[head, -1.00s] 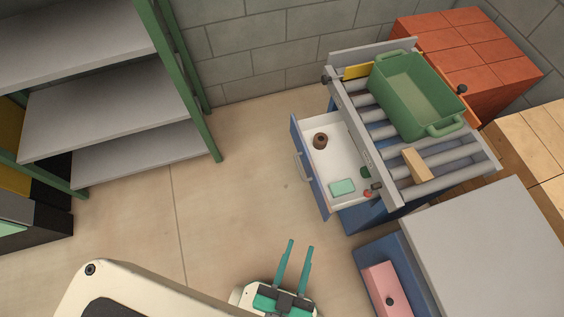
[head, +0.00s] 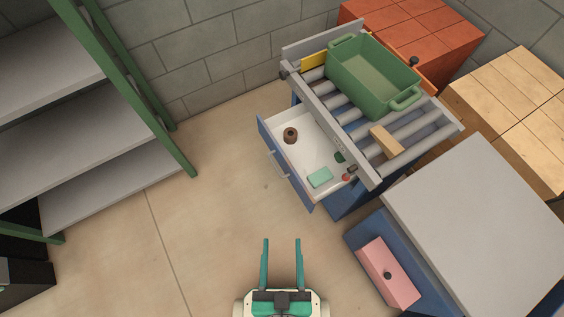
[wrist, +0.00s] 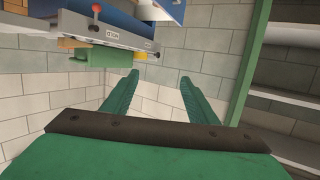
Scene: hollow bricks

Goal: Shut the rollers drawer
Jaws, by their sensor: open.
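The rollers drawer (head: 285,163) stands pulled out from the blue cabinet under the roller table (head: 352,124). It has a blue front with a grey bar handle (head: 279,164) on its left side. Inside lie a brown round item (head: 290,135), a mint block (head: 320,177) and small dark green and red items. My gripper (head: 282,242) is open and empty over the floor, below the drawer in the head view and apart from it. In the wrist view its two teal fingers (wrist: 155,97) are spread with nothing between them.
A green bin (head: 372,78) and a wooden block (head: 386,140) sit on the rollers. A grey-topped blue cabinet with a slightly open pink drawer (head: 388,272) stands at right. Green-framed shelves (head: 120,150) stand at left. The floor (head: 215,200) between is clear.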

